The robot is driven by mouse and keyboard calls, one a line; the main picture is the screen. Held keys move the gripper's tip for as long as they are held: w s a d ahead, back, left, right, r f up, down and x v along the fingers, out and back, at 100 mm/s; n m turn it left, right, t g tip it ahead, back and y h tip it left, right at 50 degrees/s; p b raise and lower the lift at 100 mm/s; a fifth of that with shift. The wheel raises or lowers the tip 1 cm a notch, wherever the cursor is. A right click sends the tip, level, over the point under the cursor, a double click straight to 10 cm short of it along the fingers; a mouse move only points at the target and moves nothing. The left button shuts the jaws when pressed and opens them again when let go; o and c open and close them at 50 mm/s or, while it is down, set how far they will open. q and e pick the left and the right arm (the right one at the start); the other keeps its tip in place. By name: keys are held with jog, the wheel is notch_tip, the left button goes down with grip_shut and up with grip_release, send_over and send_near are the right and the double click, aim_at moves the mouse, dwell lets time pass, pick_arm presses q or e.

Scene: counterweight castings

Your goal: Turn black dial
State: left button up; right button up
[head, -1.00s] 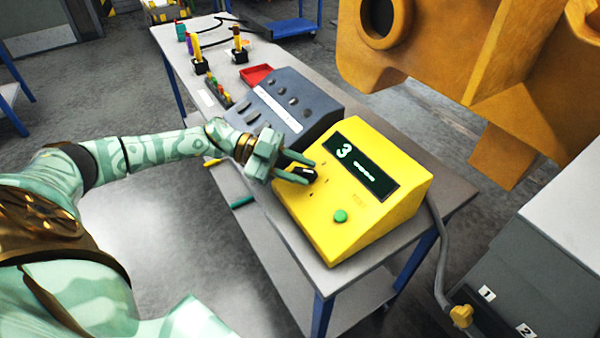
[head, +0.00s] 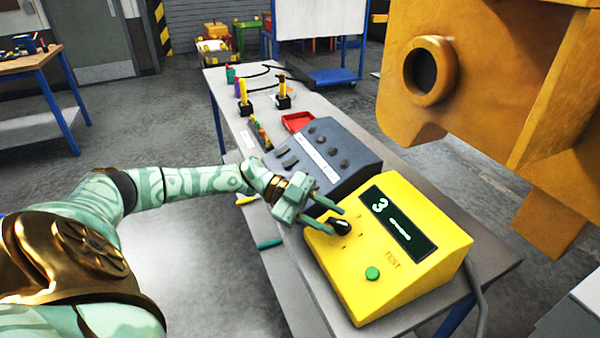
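The black dial (head: 341,226) sits on the sloped face of a yellow control box (head: 385,290). A green button (head: 372,273) is on the same face, beside the word TEST. My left gripper (head: 337,222) is at the dial from the left, its two green fingers spread apart. The dial shows at the fingertips; I see no clear grip on it. My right gripper is out of view.
A grey control box (head: 335,150) stands close behind the yellow one. A large orange casting (head: 480,75) hangs at the upper right.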

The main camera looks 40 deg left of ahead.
pick_arm(q)
jog(key=b+v, duration=0.1)
jog(key=v, duration=1.4)
jog(key=shift+d+r, duration=0.1)
